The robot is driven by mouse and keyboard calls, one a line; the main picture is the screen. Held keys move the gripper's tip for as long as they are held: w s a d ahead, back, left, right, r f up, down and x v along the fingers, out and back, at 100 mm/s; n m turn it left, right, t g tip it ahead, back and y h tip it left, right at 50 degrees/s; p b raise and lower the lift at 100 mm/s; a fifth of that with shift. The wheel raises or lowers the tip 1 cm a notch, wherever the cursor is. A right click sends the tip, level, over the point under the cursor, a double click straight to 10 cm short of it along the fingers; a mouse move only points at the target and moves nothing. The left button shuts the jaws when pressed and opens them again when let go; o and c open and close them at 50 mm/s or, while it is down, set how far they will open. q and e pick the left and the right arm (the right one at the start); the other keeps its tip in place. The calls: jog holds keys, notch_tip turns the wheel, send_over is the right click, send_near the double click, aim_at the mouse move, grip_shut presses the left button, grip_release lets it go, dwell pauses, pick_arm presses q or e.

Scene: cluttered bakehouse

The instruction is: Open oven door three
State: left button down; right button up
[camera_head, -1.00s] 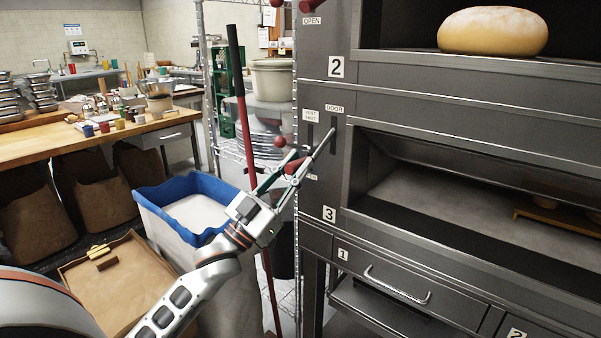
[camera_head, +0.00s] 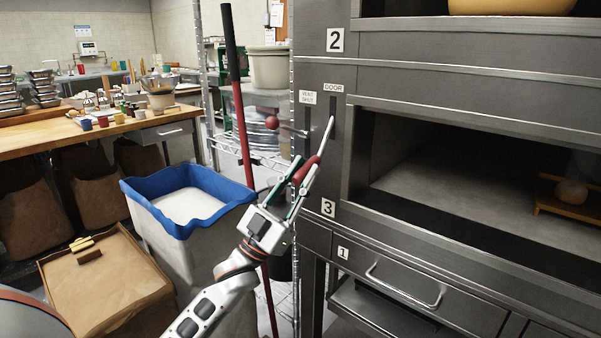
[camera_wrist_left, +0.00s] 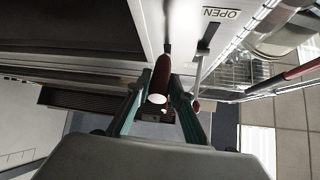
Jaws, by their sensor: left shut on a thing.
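Oven deck three (camera_head: 329,208) has its "3" plate left of a wide opening. The opening (camera_head: 450,175) is uncovered and its stone floor shows; no door panel hangs across it. The door lever has a red grip (camera_head: 306,170) and a pale metal arm that slants down and left from the slot under the "DOOR" label (camera_head: 333,88). My left gripper (camera_head: 298,180) is shut on this red grip. In the left wrist view the red grip (camera_wrist_left: 161,74) sits between my green-edged fingers, and an "OPEN" label (camera_wrist_left: 221,13) shows above. My right gripper is out of view.
A vent lever with a red ball (camera_head: 271,122) sticks out left of the door lever. A blue-rimmed bin (camera_head: 165,188), a red pole (camera_head: 242,125) and a wire rack (camera_head: 205,90) stand close left.

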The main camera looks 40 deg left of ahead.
pick_arm(q)
jog(key=shift+w+f, duration=0.15)
jog(key=shift+f, duration=0.3)
jog(key=c, duration=1.8)
grip_release()
jog(key=shift+d, duration=0.1)
jog(key=shift+c, duration=0.2)
jog(key=shift+r, duration=0.2)
jog(key=v, duration=1.2)
